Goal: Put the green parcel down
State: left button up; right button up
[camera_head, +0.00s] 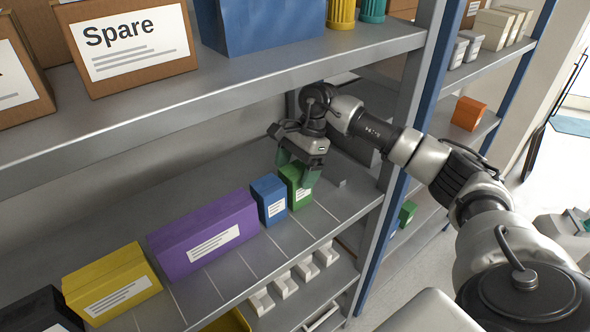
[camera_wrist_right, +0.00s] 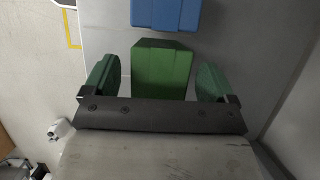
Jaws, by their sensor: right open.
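The green parcel (camera_head: 296,193) stands on the middle shelf (camera_head: 318,222), just right of the blue parcel (camera_head: 269,199). My right gripper (camera_head: 298,172) is above it with its green fingers pointing down. In the right wrist view, the green parcel (camera_wrist_right: 162,70) lies between the two open fingers of my right gripper (camera_wrist_right: 160,80), with a gap on both sides. The blue parcel (camera_wrist_right: 166,14) shows just beyond it. My left gripper is not in either view.
A purple box (camera_head: 203,235), a yellow box (camera_head: 110,284) and a black box (camera_head: 40,312) stand further left on the same shelf. The upper shelf (camera_head: 200,92) overhangs them. A blue upright (camera_head: 405,150) stands right of my gripper. Bare shelf lies right of the parcel.

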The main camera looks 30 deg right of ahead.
jog(key=b+v, duration=0.1)
jog(key=v, duration=0.6)
jog(key=shift+r, duration=0.1)
dwell(0.4)
